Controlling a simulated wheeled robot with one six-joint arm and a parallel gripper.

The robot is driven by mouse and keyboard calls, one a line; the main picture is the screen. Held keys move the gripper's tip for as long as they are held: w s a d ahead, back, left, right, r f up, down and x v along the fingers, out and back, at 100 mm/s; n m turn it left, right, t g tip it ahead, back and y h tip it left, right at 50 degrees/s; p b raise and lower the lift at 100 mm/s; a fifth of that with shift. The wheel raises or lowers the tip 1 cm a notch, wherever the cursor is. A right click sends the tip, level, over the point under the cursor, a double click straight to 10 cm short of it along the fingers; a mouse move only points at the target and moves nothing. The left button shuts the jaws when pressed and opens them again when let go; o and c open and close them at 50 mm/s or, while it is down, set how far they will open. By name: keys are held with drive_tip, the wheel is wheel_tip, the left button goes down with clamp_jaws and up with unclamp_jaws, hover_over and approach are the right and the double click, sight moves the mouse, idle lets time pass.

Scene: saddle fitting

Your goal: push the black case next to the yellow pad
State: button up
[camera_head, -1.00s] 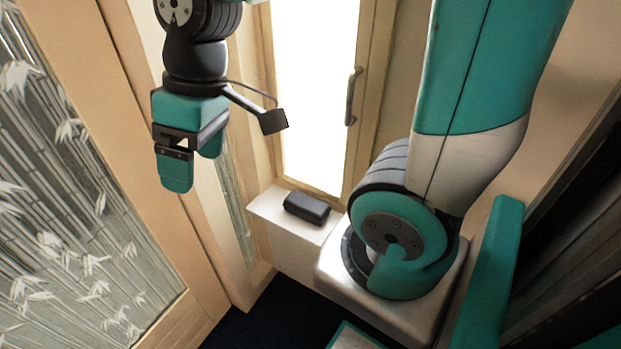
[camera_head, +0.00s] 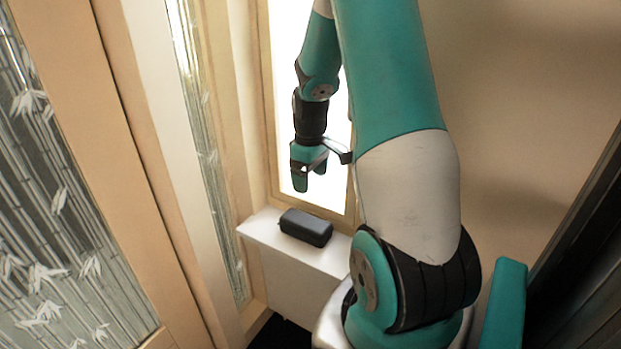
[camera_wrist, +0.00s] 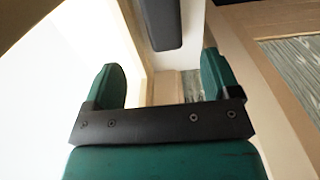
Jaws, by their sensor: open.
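The black case (camera_head: 305,227) is a dark, rounded box lying on a white ledge (camera_head: 262,226) below the bright window. My gripper (camera_head: 309,178) hangs above the case, apart from it, with its fingers pointing down. In the wrist view, my gripper (camera_wrist: 160,80) is open, its two green fingers wide apart with nothing between them. A dark shape that looks like the case (camera_wrist: 163,22) shows at the top of that view, beyond the fingertips and partly cut off. I see no yellow pad in either view.
The bright window (camera_head: 285,130) and its frame stand behind the ledge. A bamboo-patterned glass panel (camera_head: 60,230) in a wooden frame is at the left. My upper arm covers the right part of the ledge. The ledge's left end looks bare.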

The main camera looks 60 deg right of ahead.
sight(310, 222)
wheel_tip(310, 222, down, 18)
drive_tip(key=b, duration=0.4)
drive_tip(key=shift+r, duration=0.25)
drive_tip(key=shift+c, duration=0.2)
